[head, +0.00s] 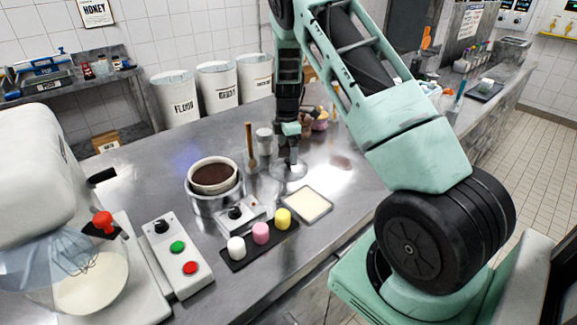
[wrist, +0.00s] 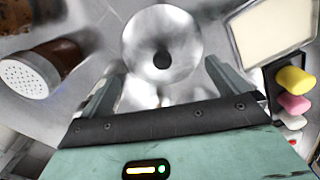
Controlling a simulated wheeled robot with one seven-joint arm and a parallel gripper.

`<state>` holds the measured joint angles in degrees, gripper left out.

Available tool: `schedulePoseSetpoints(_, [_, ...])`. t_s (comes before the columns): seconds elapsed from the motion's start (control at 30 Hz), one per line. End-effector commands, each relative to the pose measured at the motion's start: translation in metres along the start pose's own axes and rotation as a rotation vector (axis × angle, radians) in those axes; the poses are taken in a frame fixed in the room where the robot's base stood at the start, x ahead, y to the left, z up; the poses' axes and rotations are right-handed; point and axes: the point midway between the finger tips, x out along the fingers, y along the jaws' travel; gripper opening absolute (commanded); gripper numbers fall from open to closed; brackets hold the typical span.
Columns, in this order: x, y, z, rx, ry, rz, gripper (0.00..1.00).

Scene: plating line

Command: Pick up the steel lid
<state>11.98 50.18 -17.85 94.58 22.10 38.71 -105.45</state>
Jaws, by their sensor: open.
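The steel lid (head: 283,175) lies flat on the metal counter in the head view, to the right of the bowl of dark filling. In the wrist view, the lid (wrist: 184,32) is a shiny round disc with a dark knob at its centre. My gripper (head: 292,162) points down over the lid in the head view and hides part of it. In the wrist view, my gripper (wrist: 164,68) is open. Its two fingers are on either side of the lid's lower part, with nothing held between them. The exact height above the lid is hard to tell.
The bowl of dark filling (head: 213,175) stands on a steel pot at left. A cream tray (head: 306,204) lies in front, beside a dark strip (head: 236,262) with white, pink and yellow pieces. A shaker (wrist: 30,74) is at left in the wrist view.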

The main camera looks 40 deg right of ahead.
Motion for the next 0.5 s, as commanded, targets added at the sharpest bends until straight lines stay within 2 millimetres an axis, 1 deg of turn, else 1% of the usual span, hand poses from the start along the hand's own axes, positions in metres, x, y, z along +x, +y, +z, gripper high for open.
schedulePoseSetpoints(0.07, [0.006,-0.002,0.000,0.001,-0.001,-0.004,1.00])
schedulePoseSetpoints(0.23, [0.028,-0.006,0.002,0.001,-0.002,-0.006,1.00])
schedulePoseSetpoints(0.33, [0.041,-0.004,0.002,0.001,-0.001,-0.003,1.00])
schedulePoseSetpoints(0.5, [0.050,-0.004,0.002,0.000,0.000,-0.001,1.00])
